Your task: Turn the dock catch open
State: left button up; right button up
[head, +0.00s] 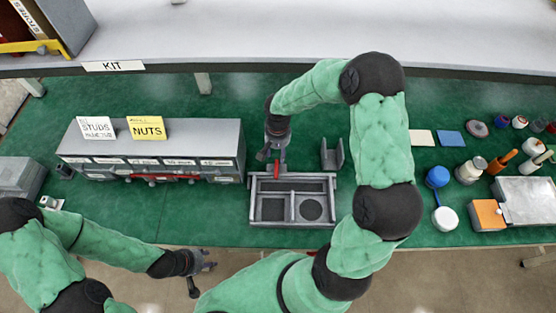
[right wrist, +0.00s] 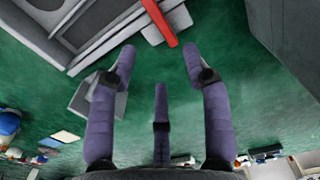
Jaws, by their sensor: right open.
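The dock is a grey frame (head: 292,176) on the green bench with two compartments, one with a round opening. Its red catch (head: 277,167) stands at the back edge, left of centre, and shows as a red bar in the right wrist view (right wrist: 160,22). My right gripper (head: 270,155) hangs at the dock's back edge beside the catch. In the right wrist view its purple fingers (right wrist: 158,62) are spread, with the red bar beyond the tips and nothing between them. My left gripper (head: 205,270) is at the bench's front edge, fingers apart and empty.
A grey bin unit (head: 195,150) with label cards stands left of the dock. A grey bracket (head: 332,154) stands just behind the dock's right side. Bottles, tools and a metal box (head: 525,200) fill the right end. A shelf edge (head: 270,68) runs across the back.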

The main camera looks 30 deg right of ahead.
aim_at(277, 169)
notch_tip(277, 169, down, 10)
jog(key=shift+s+a+b, duration=0.1)
jog(key=shift+s+b, duration=0.05)
jog(key=shift+b, duration=0.55)
grip_shut()
